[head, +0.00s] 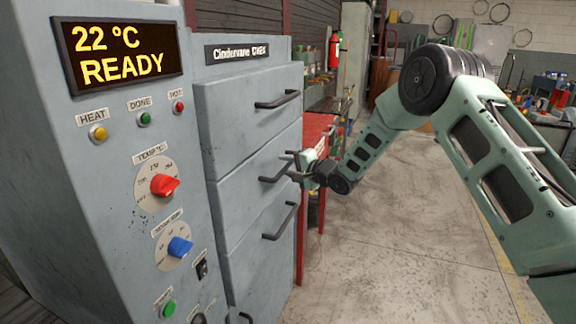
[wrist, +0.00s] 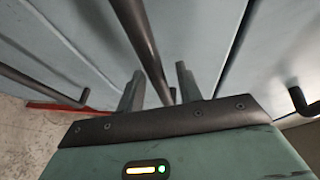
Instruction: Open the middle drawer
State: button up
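The grey cabinet (head: 244,52) has a stack of drawers with dark bar handles. The second handle from the top (head: 270,180) is on the drawer front (head: 235,170) where my gripper (head: 299,165) is. The drawer fronts look flush and closed. In the wrist view, this dark handle bar (wrist: 140,40) runs between the two fingers of my gripper (wrist: 160,88). The fingers stand apart, with gaps showing on both sides of the bar, so they are open around it. Whether either fingertip touches the bar is not clear.
The top handle (head: 278,100) and the third handle (head: 280,222) stick out above and below my gripper. The control panel (head: 130,170) is left of the drawers. A red bench (head: 318,135) stands just behind. The concrete floor (head: 400,240) is clear.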

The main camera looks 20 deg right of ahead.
jog(key=shift+w, duration=0.1)
grip_shut()
jog(key=s+d+p, duration=0.4)
jog(key=s+d, duration=0.5)
jog(key=d, duration=0.4)
jog(key=s+d+p, duration=0.3)
jog(key=s+d, duration=0.7)
jog(key=d, duration=0.3)
jog(key=shift+p, duration=0.35)
grip_release()
jog(key=b+v, duration=0.3)
jog(key=v, duration=1.4)
jog(key=shift+s, duration=0.15)
